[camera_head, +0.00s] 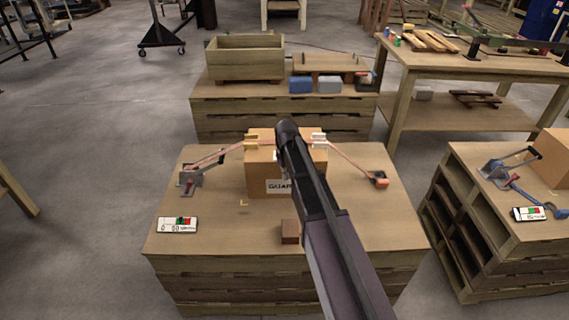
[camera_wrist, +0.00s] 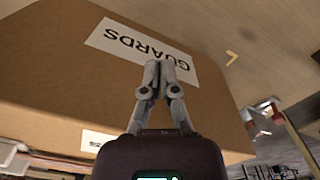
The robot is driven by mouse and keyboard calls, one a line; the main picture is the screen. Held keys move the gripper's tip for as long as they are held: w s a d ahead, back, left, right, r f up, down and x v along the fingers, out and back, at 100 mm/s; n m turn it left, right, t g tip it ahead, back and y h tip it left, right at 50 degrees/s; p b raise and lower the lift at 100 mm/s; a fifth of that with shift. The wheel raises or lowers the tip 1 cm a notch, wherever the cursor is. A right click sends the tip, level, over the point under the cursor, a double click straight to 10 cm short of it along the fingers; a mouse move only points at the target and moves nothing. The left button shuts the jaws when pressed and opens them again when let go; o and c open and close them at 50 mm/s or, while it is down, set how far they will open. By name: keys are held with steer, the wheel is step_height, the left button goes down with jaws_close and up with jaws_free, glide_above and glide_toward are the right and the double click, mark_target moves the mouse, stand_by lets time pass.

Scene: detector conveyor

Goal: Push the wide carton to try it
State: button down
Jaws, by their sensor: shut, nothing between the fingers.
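The wide cardboard carton (camera_head: 262,167) stands upright near the middle of the wooden crate-table (camera_head: 210,240) in the head view. Its front label reads "GUAR" before my arm covers the rest. In the wrist view the carton (camera_wrist: 65,85) fills much of the picture, with the label "GUARDS". My gripper (camera_wrist: 160,63) is shut and empty, its fingers showing over the carton's labelled face. I cannot tell whether the fingertips touch it. In the head view my arm hides the gripper and the carton's right part.
A small brown block (camera_head: 290,231) and a white display (camera_head: 177,225) sit in front. Another bench (camera_head: 480,235) stands right.

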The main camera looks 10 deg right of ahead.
steer(key=shift+w+d, duration=0.1)
steer(key=shift+w, duration=0.85)
stand_by(2.2)
steer(key=shift+s, duration=0.2)
steer(key=shift+s, duration=1.2)
steer(key=shift+r, duration=0.1)
step_height(320, 180, up, 10)
steer(key=p, duration=1)
stand_by(0.3)
steer(key=s+d+r+m+p, duration=0.1)
steer(key=s+r+p, duration=0.4)
steer(key=s, duration=0.5)
steer(key=s+d+r+m+p, duration=0.2)
steer(key=s+r+p, duration=0.3)
steer(key=s, duration=0.6)
steer(key=shift+s+r+m+p, duration=0.25)
steer(key=shift+r+m+p, duration=0.2)
steer(key=shift+m, duration=0.25)
